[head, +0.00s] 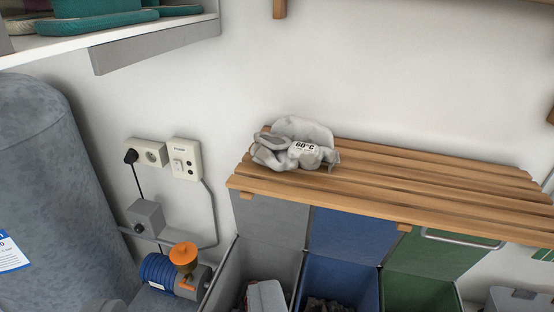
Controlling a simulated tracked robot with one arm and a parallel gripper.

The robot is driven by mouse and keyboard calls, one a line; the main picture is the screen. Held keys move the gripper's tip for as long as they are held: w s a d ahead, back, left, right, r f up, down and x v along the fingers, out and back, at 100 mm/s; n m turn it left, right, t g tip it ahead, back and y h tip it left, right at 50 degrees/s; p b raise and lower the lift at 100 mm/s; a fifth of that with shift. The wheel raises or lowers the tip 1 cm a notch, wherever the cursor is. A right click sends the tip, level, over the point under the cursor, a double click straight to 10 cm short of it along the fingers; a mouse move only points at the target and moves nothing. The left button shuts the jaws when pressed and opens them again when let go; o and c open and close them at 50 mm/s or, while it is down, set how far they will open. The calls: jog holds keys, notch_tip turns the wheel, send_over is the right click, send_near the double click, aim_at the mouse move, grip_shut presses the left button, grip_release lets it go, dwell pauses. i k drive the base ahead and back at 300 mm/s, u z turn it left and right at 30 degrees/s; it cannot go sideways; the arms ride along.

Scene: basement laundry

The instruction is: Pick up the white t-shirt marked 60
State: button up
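A crumpled white-grey t-shirt (318,157) lies on the left end of a slatted wooden shelf (430,182) against the wall. A white label on it reads "60°C", with a smaller line I cannot read. It is bunched up, with a darker grey fold on its left side. My gripper does not show in the head view, so I cannot tell its position or whether it is open.
Below the shelf stand grey (268,222), blue (350,236) and green (430,258) bins, with dark items in the blue one. A grey tank (62,190) stands left. Wall sockets (186,160) and an orange-topped blue pump (160,272) sit between. The shelf's right part is bare.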

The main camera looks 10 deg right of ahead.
aim_at(293, 141)
jog(key=z, duration=0.2)
jog(key=i, duration=0.85)
jog(key=u, duration=0.1)
